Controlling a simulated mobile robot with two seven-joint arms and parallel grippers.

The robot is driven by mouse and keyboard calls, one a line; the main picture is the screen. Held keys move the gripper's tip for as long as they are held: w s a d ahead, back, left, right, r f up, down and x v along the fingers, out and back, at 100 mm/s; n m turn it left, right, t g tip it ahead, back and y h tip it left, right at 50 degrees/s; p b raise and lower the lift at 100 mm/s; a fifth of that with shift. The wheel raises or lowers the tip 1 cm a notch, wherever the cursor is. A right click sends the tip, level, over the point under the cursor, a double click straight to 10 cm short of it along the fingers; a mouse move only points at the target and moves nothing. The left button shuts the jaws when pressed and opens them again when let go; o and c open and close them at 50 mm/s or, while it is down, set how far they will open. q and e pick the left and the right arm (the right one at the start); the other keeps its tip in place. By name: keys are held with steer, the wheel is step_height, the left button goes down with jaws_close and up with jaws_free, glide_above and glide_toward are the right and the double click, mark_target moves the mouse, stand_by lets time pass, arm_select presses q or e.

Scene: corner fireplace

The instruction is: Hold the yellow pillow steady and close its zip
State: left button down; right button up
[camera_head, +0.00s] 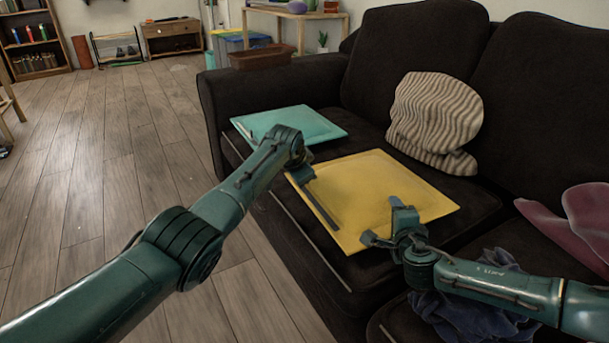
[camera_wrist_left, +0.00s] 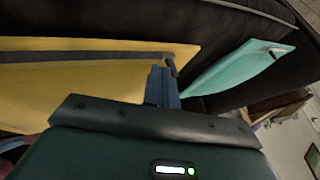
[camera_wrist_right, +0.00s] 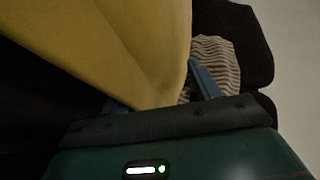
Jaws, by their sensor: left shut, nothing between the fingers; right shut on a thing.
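The yellow pillow (camera_head: 370,180) lies flat on the dark sofa seat. Its grey zip strip (camera_head: 322,206) runs along the left front edge and also crosses the left wrist view (camera_wrist_left: 80,56). My left gripper (camera_head: 302,175) is shut and empty at the strip's far end; in the left wrist view its fingertips (camera_wrist_left: 163,74) are beside a small dark piece at that end, contact unclear. My right gripper (camera_head: 388,224) is shut on the pillow's near right corner; the yellow fabric (camera_wrist_right: 135,50) lies between its fingers in the right wrist view. Whether the zip is open I cannot tell.
A teal pillow (camera_head: 295,124) lies beyond the yellow one, near the sofa arm. A striped cushion (camera_head: 435,115) leans on the backrest. Crumpled blue cloth (camera_head: 470,312) lies under my right arm, and a pink cloth (camera_head: 588,218) is at right. The wooden floor (camera_head: 90,190) at left is clear.

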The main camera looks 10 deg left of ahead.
arm_select(q)
steer(key=shift+s+d, duration=0.45)
steer(key=shift+s, duration=0.2)
arm_select(e)
steer(key=shift+d+f, duration=0.15)
arm_select(q)
steer(key=shift+s+d, duration=0.65)
steer(key=shift+s, duration=0.25)
steer(key=v, duration=0.9)
steer(key=shift+s+r, duration=0.2)
steer(key=shift+r, duration=0.15)
arm_select(e)
steer(key=o, duration=1.3)
steer(key=shift+s+f, duration=0.1)
